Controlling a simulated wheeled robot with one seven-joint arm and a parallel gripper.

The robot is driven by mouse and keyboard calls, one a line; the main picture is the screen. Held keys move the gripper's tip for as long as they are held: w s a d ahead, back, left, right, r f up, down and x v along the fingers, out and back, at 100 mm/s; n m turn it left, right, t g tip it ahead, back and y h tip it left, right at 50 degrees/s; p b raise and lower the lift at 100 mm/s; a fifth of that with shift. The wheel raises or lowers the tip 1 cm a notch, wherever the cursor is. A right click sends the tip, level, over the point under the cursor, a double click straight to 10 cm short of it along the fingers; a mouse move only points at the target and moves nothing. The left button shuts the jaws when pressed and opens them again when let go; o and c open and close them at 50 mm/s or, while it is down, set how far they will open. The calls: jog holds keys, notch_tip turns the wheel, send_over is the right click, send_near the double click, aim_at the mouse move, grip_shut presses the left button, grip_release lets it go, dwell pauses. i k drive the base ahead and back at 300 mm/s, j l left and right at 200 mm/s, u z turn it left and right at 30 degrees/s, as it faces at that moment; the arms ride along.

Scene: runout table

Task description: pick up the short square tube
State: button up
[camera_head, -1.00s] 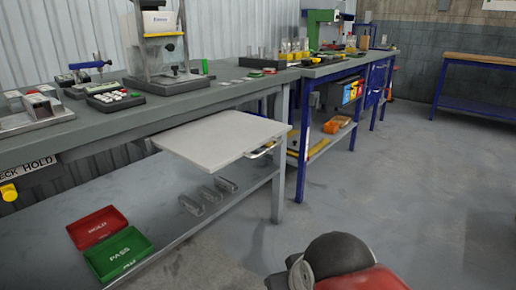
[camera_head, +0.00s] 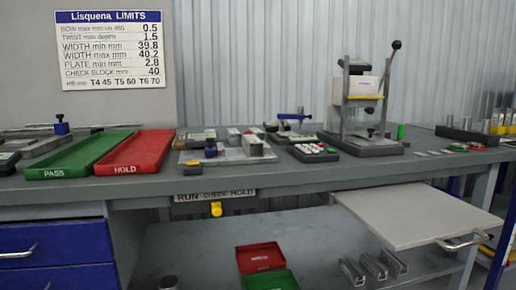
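Several short grey metal profile pieces (camera_head: 374,266) lie side by side on the lower shelf, under the pull-out board. They are small here, and I cannot tell which of them, if any, is a closed square tube. A small silvery block-like piece (camera_head: 252,145) sits on a metal fixture on the bench top; its exact shape is unclear. My gripper is not in view.
A green PASS tray (camera_head: 77,158) and red HOLD tray (camera_head: 138,152) lie on the bench (camera_head: 300,178). Another red tray (camera_head: 260,257) and green tray (camera_head: 271,280) are on the shelf. A hardness tester (camera_head: 362,100) stands behind the pull-out board (camera_head: 408,218), which juts forward.

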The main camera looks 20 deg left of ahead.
aim_at(257, 150)
jog(key=i+u, duration=0.1)
jog(key=u, duration=1.05)
